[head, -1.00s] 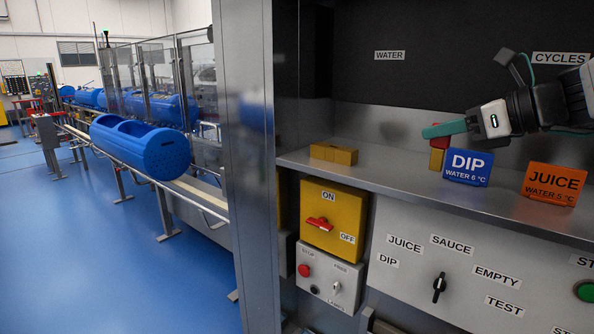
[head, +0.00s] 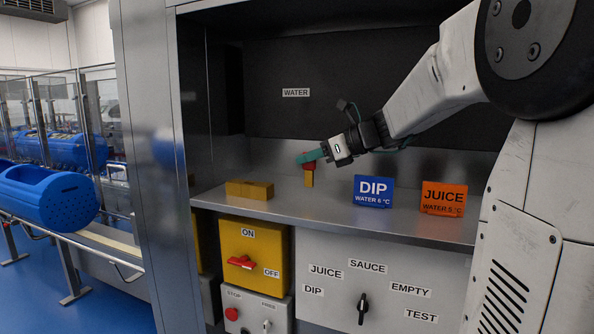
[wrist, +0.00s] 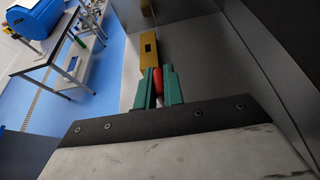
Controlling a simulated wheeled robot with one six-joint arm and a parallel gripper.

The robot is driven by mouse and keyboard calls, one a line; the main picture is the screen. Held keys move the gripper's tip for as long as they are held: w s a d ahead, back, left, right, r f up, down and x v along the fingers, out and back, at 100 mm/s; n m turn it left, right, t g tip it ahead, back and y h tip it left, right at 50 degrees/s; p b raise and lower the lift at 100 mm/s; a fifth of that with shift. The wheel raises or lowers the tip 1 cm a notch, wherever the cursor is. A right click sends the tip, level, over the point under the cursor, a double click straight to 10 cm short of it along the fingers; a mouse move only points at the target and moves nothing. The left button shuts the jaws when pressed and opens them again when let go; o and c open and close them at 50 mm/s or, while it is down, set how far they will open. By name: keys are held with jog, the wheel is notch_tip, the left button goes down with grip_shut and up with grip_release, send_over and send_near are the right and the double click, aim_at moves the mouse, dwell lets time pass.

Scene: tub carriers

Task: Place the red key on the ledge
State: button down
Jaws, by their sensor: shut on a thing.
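The red key (head: 313,166) hangs from my gripper (head: 306,158), with a yellow part pointing down below its red part. My green fingers are shut on it, and the red part shows between them in the wrist view (wrist: 157,82). The steel ledge (head: 330,210) lies below. The key is over the ledge, between a yellow block (head: 250,190) and the blue DIP sign (head: 373,191). I cannot tell whether its lower end touches the ledge. The yellow block also shows in the wrist view (wrist: 148,58), with a dark slot in its top.
An orange JUICE sign (head: 444,198) stands right of the DIP sign. Below the ledge are a yellow switch box (head: 254,255) and a panel with a black selector (head: 363,308). A steel post (head: 150,160) bounds the left. The ledge between block and DIP sign looks clear.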

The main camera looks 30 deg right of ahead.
aim_at(309, 170)
jog(key=shift+f, duration=1.55)
jog(key=shift+f, duration=0.15)
jog(key=c, duration=1.5)
grip_release()
jog(key=v, duration=1.2)
jog(key=shift+r, duration=0.2)
